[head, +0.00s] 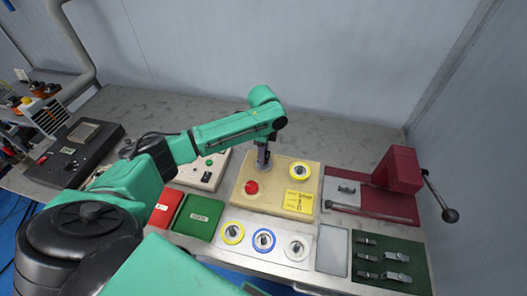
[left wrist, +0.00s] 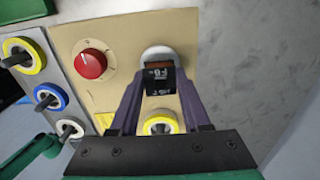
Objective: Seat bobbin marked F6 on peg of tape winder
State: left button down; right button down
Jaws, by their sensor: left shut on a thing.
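My left gripper (head: 263,160) is over the back left of the beige tape winder (head: 240,203). In the left wrist view its purple fingers (left wrist: 160,88) are shut on a dark bobbin (left wrist: 161,82) marked F6, with a brown top edge. The bobbin is in front of a round white disc (left wrist: 152,52) on the winder's face. The winder also carries a red knob (head: 251,187), a yellow ring (head: 299,171) and a yellow label (head: 298,200). My right gripper is not in view.
A plate in front holds yellow (head: 232,233), blue (head: 263,240) and white (head: 296,247) rings. Red (head: 165,208) and green (head: 197,217) trays lie left. A red press with a lever (head: 398,170) stands right, behind a green mat (head: 388,246) with metal parts. The bench behind is clear.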

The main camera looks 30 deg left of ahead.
pick_arm(q)
jog(key=shift+f, duration=0.1)
dwell(0.4)
jog(key=shift+f, duration=0.1)
jog(key=shift+f+b, duration=0.45)
jog(key=shift+f, duration=0.45)
jog(key=shift+c, duration=1.4)
grip_release()
jog(key=shift+r, duration=0.15)
notch_tip(320, 180, up, 14)
jog(key=b, duration=0.2)
jog(key=shift+r, duration=0.15)
